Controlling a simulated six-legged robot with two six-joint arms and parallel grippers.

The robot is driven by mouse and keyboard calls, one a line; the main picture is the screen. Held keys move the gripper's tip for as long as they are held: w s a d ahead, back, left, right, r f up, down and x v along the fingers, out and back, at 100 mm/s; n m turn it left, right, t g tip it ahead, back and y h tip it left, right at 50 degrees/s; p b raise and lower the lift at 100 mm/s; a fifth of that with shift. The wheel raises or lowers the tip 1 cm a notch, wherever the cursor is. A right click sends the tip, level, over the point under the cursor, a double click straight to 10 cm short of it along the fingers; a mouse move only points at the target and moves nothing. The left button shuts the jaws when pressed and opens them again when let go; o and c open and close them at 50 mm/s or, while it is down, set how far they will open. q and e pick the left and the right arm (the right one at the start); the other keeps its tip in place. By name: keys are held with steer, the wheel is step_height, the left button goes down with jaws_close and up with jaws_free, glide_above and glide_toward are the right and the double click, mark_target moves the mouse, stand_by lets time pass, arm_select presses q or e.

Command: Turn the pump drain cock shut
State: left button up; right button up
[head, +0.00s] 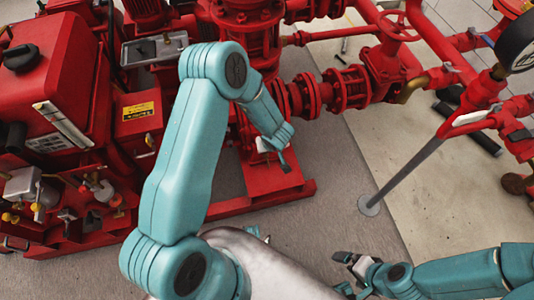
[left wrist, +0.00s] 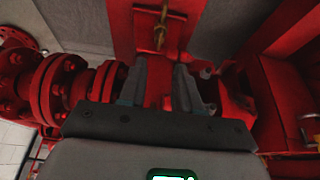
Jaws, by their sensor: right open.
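The pump drain cock looks to be the small brass fitting (left wrist: 160,30) at the top of the left wrist view, in front of a red plate. My left gripper (left wrist: 160,65) is open below it in that view, its two grey fingers apart with nothing seen between them. The fingers do not visibly touch the brass fitting. In the head view my left gripper (head: 283,158) points down beside the red pump, partly hidden by its own wrist, and I cannot make out the cock there. My right gripper (head: 345,272) is open and empty over the floor at the bottom.
Red flanged pipework (head: 350,88) stands right of my left wrist, and a flanged pipe (left wrist: 60,88) is close on the left in the wrist view. The red engine (head: 55,90) fills the left. A grey post (head: 415,175) rises at right. The floor between is clear.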

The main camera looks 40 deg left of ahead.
arm_select(q)
steer(key=b+x, duration=0.3)
steer(key=x, duration=0.6)
steer(key=shift+a+f, duration=0.1)
steer(key=shift+f, duration=0.3)
jaws_close()
